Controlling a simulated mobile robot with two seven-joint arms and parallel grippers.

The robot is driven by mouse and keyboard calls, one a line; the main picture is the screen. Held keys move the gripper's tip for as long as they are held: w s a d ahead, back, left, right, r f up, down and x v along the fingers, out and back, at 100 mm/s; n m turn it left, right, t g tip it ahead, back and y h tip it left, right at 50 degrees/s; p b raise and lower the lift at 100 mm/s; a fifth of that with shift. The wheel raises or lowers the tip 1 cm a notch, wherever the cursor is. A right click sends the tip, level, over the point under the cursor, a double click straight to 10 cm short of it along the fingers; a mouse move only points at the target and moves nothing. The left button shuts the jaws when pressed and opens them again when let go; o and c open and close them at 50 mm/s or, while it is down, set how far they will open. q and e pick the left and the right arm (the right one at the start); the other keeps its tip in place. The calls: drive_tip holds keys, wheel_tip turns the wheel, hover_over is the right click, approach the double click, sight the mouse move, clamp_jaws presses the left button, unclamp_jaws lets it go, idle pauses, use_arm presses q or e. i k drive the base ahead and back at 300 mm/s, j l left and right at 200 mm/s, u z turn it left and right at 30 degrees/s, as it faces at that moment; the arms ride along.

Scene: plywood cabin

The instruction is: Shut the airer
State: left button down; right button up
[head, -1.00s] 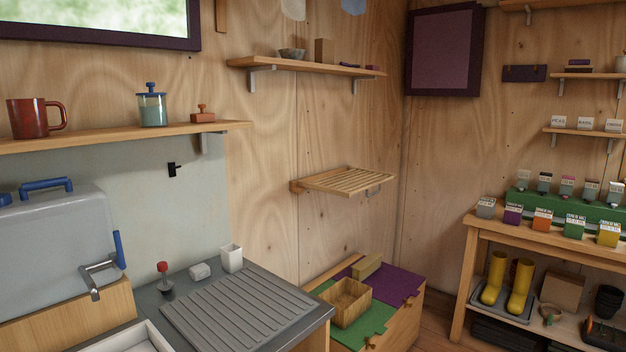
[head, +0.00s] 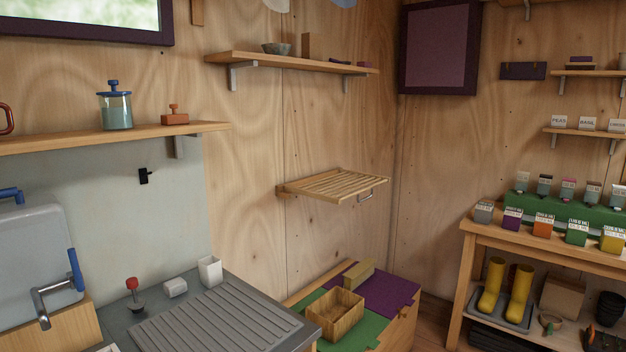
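The airer (head: 335,186) is a slatted wooden rack on the plywood wall, in the middle of the head view. It is folded out, standing out from the wall roughly level, with a metal handle (head: 372,191) at its front edge. Nothing lies on its slats. Neither of my grippers shows in the head view.
Below the airer stands a chest with green and purple lids, bearing a wooden box (head: 336,314). A grey draining counter (head: 215,322) is at lower left. A shelf (head: 290,64) hangs above the airer. A bench (head: 467,248) with seed packets and yellow boots stands at right.

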sight(300, 190)
drive_tip(key=i+l, duration=0.2)
drive_tip(key=i, duration=0.2)
drive_tip(key=i+l+u, duration=0.1)
drive_tip(key=i, duration=0.35)
drive_tip(key=i+l, duration=0.3)
drive_tip(key=i+u, duration=0.1)
drive_tip(key=u, duration=0.35)
drive_tip(key=i+l+u, duration=0.15)
drive_tip(key=l+u, duration=0.25)
drive_tip(key=i+l+u, duration=0.1)
drive_tip(key=l+u, duration=0.15)
drive_tip(key=u, duration=0.2)
drive_tip(key=i+l+u, duration=0.15)
drive_tip(key=l, duration=0.3)
drive_tip(key=l+u, duration=0.15)
drive_tip(key=l, duration=1.2)
drive_tip(key=i+u, duration=0.05)
